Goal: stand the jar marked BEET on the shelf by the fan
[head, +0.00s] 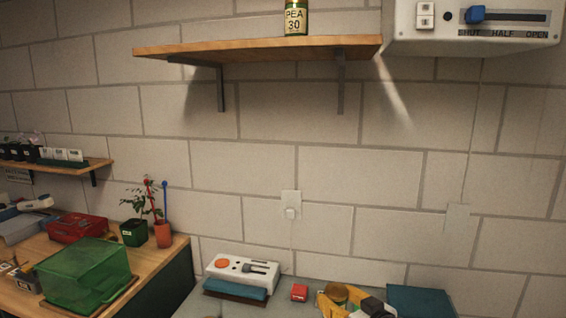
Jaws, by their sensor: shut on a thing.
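A wall shelf (255,45) of wood on two dark brackets runs across the upper middle. On it stands an upright jar (297,20) labelled PEA 30, its top cut off by the frame. At the bottom edge my gripper (340,306), with yellow and dark parts, is shut around a jar with a gold-brown lid (340,291). The frame cuts off most of the gripper, and the held jar's label is hidden, so I cannot read its name. The gripper is well below the shelf. No fan shows clearly in the view.
A pale control box (480,20) with a blue slider marked SHUT, HALF, OPEN hangs right of the shelf. A green bin (85,270) and potted plants stand left.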

